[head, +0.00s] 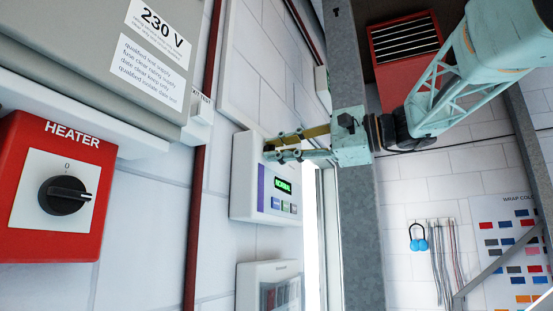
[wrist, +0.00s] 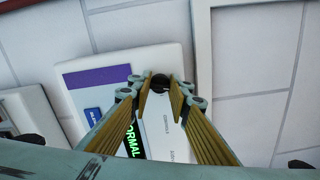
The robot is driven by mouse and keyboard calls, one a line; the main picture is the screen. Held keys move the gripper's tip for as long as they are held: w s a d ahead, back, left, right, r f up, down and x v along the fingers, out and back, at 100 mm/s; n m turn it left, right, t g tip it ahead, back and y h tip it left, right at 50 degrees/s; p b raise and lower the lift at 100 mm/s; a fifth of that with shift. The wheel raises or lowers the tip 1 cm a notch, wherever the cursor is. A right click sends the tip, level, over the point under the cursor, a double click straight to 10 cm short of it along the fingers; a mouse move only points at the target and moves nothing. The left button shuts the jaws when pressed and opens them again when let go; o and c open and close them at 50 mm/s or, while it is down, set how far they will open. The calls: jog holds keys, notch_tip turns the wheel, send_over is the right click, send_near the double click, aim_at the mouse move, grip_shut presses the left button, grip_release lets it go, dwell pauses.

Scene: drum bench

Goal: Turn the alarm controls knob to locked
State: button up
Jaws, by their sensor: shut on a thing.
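The alarm controls panel (head: 245,177) is a white box on the left wall with a purple strip and a green lit display (head: 283,187) that seems to read NORMAL. It also fills the middle of the wrist view (wrist: 178,55). Its knob (wrist: 160,82) is small and black, near the panel's edge, and sits between my fingertips. My gripper (head: 270,151) reaches in from the right and is shut on the knob; the fingers also show in the wrist view (wrist: 160,92). The fingers mostly hide the knob in the head view, and I cannot read its position.
A red heater switch box (head: 85,235) with a black knob is on the near left, under a grey 230 V cabinet (head: 90,65). Another white box (head: 262,272) hangs below the panel. A grey steel post (head: 358,230) stands close to my gripper.

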jog(key=shift+f+n+b, duration=0.15)
jog(key=shift+n+b, duration=0.9)
jog(key=shift+n, duration=0.25)
jog(key=o, duration=0.9)
jog(key=shift+c, duration=0.2)
jog(key=shift+d, duration=0.1)
jog(key=v, duration=1.1)
jog(key=shift+s+d, duration=0.2)
jog(key=shift+d, duration=0.15)
